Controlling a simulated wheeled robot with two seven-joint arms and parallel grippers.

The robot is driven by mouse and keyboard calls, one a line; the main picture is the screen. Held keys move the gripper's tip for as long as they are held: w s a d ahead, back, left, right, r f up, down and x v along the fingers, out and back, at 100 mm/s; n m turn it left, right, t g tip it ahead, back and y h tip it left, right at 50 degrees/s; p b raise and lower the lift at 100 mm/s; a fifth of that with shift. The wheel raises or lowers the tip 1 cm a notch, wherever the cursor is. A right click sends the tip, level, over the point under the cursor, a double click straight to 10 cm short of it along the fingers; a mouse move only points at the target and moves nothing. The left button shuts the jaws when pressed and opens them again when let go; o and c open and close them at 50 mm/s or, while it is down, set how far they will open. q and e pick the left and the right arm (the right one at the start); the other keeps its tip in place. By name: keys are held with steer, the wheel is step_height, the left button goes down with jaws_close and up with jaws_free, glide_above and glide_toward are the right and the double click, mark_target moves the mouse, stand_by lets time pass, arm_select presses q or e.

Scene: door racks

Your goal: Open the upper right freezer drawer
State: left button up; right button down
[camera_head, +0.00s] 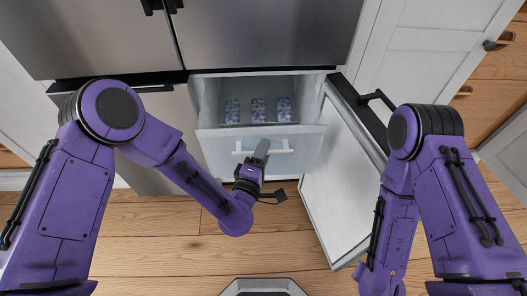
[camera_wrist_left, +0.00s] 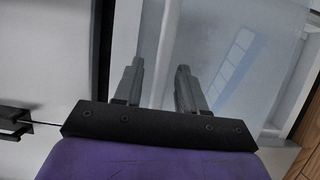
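The upper right freezer drawer (camera_head: 215,142) has a pale translucent front and stands out from the fridge, its open top showing several blue patterned packs (camera_head: 258,110) inside. Its white handle (camera_head: 284,150) runs across the front. My left gripper (camera_head: 262,150) is at the middle of this handle and hides part of it. In the left wrist view, the two grey fingers of the left gripper (camera_wrist_left: 159,68) are apart. A white bar (camera_wrist_left: 168,40), apparently the handle, passes between them with gaps visible. My right gripper is out of view; only its arm shows.
The right freezer door (camera_head: 335,190) is swung open beside the drawer, with a dark handle (camera_head: 378,97). The left freezer door (camera_head: 165,115) is closed. Steel upper doors (camera_head: 265,30) are above. The wooden floor (camera_head: 170,240) in front is clear.

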arm_select(q)
steer(key=b+v, duration=0.1)
steer(key=v, duration=0.9)
steer(key=shift+s, duration=0.3)
steer(key=shift+a, duration=0.1)
